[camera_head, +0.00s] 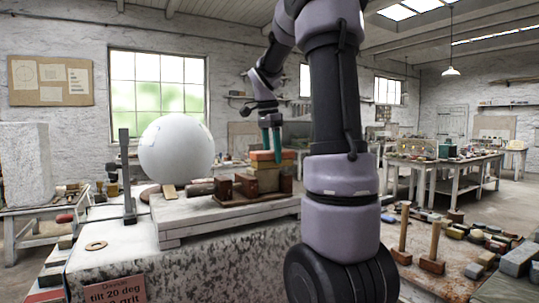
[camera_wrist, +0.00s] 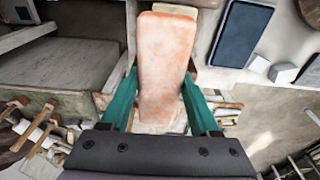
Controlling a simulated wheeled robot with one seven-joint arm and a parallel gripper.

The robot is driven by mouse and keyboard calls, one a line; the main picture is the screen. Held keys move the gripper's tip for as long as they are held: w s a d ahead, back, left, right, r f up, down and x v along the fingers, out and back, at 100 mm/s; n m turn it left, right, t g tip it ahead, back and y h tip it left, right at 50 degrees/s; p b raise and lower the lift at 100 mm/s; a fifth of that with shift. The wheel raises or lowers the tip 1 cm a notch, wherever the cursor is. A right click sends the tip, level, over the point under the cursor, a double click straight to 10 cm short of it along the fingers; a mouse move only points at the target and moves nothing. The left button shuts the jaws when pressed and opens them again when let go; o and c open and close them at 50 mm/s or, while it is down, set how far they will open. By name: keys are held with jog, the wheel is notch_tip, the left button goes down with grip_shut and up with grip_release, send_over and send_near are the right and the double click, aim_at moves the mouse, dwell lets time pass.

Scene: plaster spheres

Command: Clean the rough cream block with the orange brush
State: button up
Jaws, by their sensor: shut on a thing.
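My gripper (camera_head: 271,146) points down with its teal fingers around an orange brush (camera_head: 267,155). In the wrist view the brush (camera_wrist: 163,65) is a long, worn orange block between both fingers (camera_wrist: 158,105). In the head view it lies level, directly over a rough cream-tan block (camera_head: 268,177) and close to its top; I cannot tell if they touch. The block stands on a low board between dark brown wooden pieces. In the wrist view the brush hides most of what lies below it; a pale edge (camera_wrist: 177,9) shows past its far end.
A large white sphere (camera_head: 176,150) stands left of the block, with an upright grey post (camera_head: 127,178) beside it. A placard (camera_head: 116,291) hangs at the bench front. A right-hand table (camera_head: 440,285) holds wooden-handled tools and several small blocks. The bench's front left is mostly clear.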

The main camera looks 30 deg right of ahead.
jog(key=shift+d, duration=0.95)
jog(key=shift+a+r, duration=0.35)
jog(key=shift+a, duration=0.25)
jog(key=shift+a+r, duration=0.3)
jog(key=shift+a, duration=0.25)
jog(key=shift+f, duration=0.75)
jog(key=shift+a, duration=1.1)
